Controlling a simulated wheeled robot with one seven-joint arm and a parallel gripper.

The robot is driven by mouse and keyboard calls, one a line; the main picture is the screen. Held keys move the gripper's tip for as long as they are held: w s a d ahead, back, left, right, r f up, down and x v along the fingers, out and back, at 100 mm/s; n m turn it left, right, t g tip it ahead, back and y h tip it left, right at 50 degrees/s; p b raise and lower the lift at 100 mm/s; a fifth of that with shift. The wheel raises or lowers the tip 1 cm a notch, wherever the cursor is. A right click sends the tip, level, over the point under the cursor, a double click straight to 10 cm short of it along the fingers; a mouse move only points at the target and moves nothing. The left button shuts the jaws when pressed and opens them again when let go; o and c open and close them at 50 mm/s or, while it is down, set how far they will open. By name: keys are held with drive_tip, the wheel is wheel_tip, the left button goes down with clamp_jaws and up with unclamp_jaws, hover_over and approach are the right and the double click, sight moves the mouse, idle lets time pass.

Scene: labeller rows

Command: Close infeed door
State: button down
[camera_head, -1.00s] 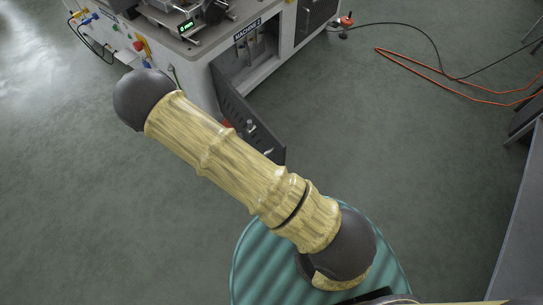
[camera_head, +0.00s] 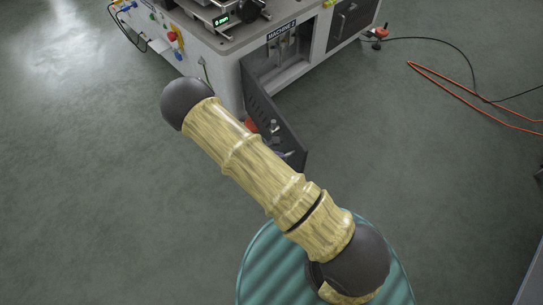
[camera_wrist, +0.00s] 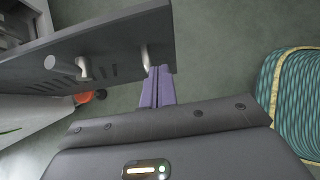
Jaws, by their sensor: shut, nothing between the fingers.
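The infeed door, a dark grey slotted panel (camera_head: 270,108), stands wide open from the front of the pale cabinet marked MACHINE 2 (camera_head: 295,58). In the wrist view the door (camera_wrist: 112,48) crosses the upper left, with light metal pegs or handle parts standing off its face. My gripper (camera_wrist: 158,72) shows there as two purple fingers, shut and empty. The fingertips are at the door's free end, close beside the rightmost metal part (camera_wrist: 145,56). I cannot tell whether they touch the door. In the head view my arm hides most of the gripper.
An orange-red object (camera_wrist: 84,97) sits low behind the door. A second dark door (camera_head: 352,22) at the right of the cabinet is shut. An orange cable (camera_head: 450,85) lies on the floor at the right. The floor left of the door is clear.

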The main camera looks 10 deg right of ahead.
sight(299, 153)
drive_tip(key=d, duration=0.1)
drive_tip(key=w+d+f, duration=0.1)
drive_tip(key=d, duration=0.1)
drive_tip(key=d+f, duration=0.1)
drive_tip(key=shift+w+d+b, duration=0.3)
drive_tip(key=shift+w+b, duration=0.1)
drive_tip(key=shift+w+d+r, duration=0.1)
drive_tip(key=shift+w+d, duration=0.1)
drive_tip(key=shift+d, duration=0.25)
drive_tip(key=shift+w, duration=0.1)
